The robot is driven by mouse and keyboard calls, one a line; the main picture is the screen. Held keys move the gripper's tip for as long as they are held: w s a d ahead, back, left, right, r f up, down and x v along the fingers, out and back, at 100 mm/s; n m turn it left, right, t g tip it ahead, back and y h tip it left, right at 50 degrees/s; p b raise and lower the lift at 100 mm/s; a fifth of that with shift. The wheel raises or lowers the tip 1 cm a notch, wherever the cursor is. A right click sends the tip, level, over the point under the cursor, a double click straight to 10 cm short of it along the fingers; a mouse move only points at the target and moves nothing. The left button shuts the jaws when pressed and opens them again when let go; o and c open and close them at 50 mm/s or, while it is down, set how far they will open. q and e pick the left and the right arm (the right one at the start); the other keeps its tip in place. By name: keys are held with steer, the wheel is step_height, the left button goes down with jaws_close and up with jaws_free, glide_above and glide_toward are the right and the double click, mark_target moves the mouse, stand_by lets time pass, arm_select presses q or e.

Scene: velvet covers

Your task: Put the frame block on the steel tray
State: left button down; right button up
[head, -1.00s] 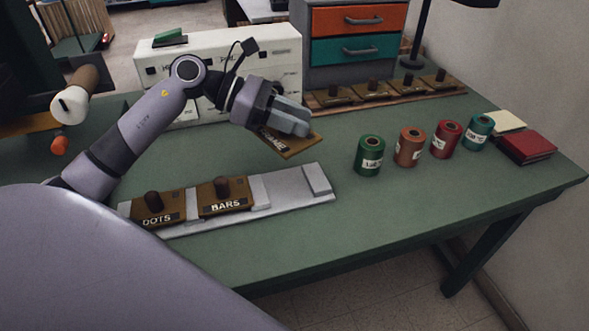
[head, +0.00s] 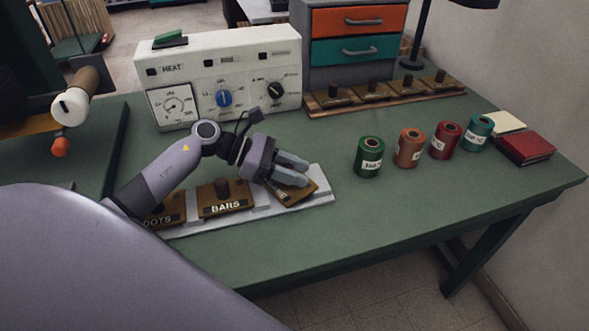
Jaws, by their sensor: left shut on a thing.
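The frame block (head: 296,193) is a brown plate with a pale label, partly hidden under the fingers. My left gripper (head: 291,173) is shut on it, over the right end of the steel tray (head: 322,197). The block is turned at an angle to the tray; I cannot tell whether it touches the tray. The BARS block (head: 225,207) sits in the tray's middle, and the DOTS block (head: 166,218) at its left is partly covered by my arm. My right gripper is not in view.
A white heat control box (head: 222,75) stands behind my arm. Several brown blocks sit on a wooden rack (head: 322,105) at the back. Several spools, including a green one (head: 370,157), stand to the right, near a red book (head: 526,147). The front right table top is clear.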

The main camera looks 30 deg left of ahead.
arm_select(q)
steer(key=c, duration=1.2)
jaws_free()
steer(key=shift+f, duration=0.15)
steer(key=o, duration=0.4)
steer(key=shift+r, duration=0.2)
steer(key=shift+a, duration=0.15)
steer(key=b+v, duration=0.2)
steer(key=v, duration=0.9)
steer(key=shift+s+a+r, duration=0.25)
steer(key=shift+r, duration=0.05)
